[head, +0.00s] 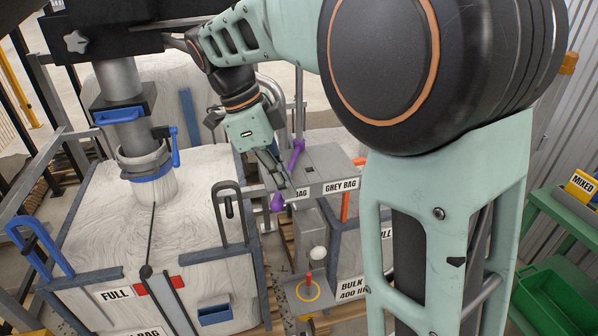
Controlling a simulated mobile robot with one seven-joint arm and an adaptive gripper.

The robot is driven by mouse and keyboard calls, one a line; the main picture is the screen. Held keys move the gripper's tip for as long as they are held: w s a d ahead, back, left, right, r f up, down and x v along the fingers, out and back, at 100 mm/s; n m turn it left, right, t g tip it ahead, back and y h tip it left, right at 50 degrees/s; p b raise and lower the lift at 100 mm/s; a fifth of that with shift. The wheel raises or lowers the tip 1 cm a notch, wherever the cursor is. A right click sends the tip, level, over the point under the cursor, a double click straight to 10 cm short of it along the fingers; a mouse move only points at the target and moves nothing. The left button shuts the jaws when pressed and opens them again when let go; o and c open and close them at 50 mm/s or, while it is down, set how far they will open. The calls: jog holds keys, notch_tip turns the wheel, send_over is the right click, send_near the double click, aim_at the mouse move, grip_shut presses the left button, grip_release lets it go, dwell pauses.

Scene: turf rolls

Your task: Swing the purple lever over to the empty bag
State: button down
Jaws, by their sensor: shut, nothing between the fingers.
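Purple lever parts show in the head view: one piece (297,152) stands above the grey control box (325,160), and a purple knob (277,203) is at its lower left edge. My gripper (287,188) points down between them, its fingers shut and very near the lever; I cannot tell whether they touch it. My fingers hide where the purple pieces may join. The box has a "GREY BAG" label on the right and a partly hidden "BAG" label on the left. A large white bag (200,215) at left carries a "FULL" sign (116,294). No sign reading empty is visible.
A spout (150,160) with a blue-handled clamp enters the left bag. Metal rails and a black hooked handle (229,210) stand left of the box. A red knob (309,280) is below it. My arm hides much of the right side; a green shelf (560,215) is beyond.

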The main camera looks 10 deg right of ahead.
jog(key=shift+w+a, duration=0.25)
jog(key=shift+a, duration=0.3)
jog(key=shift+w+a, duration=0.2)
jog(key=shift+a, duration=0.35)
jog(key=shift+a, duration=0.2)
jog(key=shift+d, duration=0.1)
